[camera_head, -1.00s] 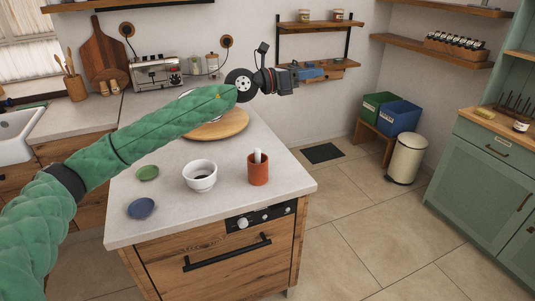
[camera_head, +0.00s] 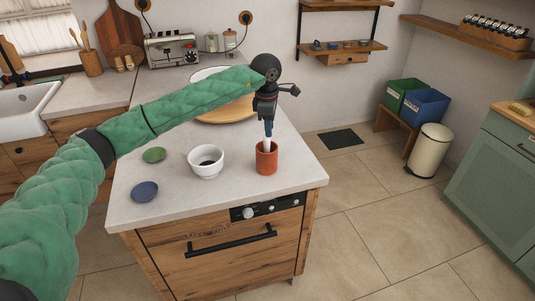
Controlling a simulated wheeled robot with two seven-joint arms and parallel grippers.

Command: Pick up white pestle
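The white pestle (camera_head: 267,146) stands upright in a terracotta-coloured cup (camera_head: 266,160) near the right edge of the counter. Only its upper part shows above the rim. My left gripper (camera_head: 268,134) points down right at the pestle's top. Its fingers are small and dark in this view, so I cannot tell whether they are open or shut, or touching the pestle. My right gripper is not in view.
A white bowl (camera_head: 206,162) stands left of the cup. A green dish (camera_head: 154,155) and a blue dish (camera_head: 145,191) lie further left on the counter (camera_head: 185,205). A round wooden board (camera_head: 226,115) lies behind, under my arm.

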